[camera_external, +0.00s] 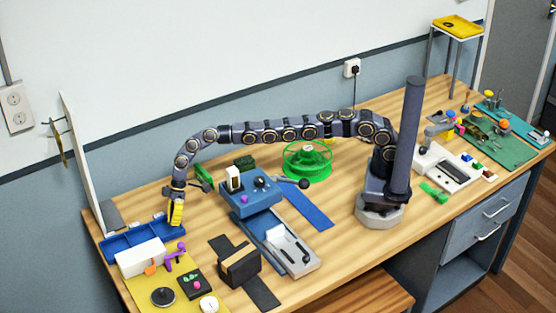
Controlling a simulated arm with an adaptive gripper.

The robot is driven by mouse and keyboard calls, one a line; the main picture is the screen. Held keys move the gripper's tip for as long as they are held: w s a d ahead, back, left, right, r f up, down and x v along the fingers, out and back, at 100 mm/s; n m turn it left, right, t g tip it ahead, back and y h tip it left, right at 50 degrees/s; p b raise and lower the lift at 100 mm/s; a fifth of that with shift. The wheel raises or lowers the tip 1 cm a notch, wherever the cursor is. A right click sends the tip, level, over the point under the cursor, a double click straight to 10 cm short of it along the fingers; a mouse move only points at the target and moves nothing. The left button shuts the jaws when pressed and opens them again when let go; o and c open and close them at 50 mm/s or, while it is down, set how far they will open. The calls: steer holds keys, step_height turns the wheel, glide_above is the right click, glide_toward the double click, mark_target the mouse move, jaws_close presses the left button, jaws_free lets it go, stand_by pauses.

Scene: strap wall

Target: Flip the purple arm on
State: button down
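A small purple arm (175,253) sticks out at the right side of a white box (140,258) near the front left of the table. An orange part (151,268) sits on the same box. The picture is too small to tell which position the purple arm is in. My gripper (175,216), with yellow fingers, points down just behind the purple arm and above it in the picture. It is by the right end of a blue tray (118,243). No contact with the purple arm shows. I cannot tell whether the fingers are apart.
A yellow mat (180,307) with a dark panel (196,284) and round dials lies in front. A black box (239,265) on dark straps and a blue machine (252,196) stand to the right. A white upright board (83,170) rises behind the tray.

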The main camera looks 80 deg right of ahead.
steer(key=shift+s+a+f, duration=0.25)
steer(key=shift+s+a, duration=0.1)
steer(key=shift+a, duration=0.25)
steer(key=shift+s+a+f, duration=0.3)
steer(key=shift+s+a, duration=0.1)
steer(key=shift+a, duration=0.25)
steer(key=shift+s+a+f, duration=0.25)
steer(key=shift+s+a, duration=0.1)
steer(key=shift+a, duration=0.25)
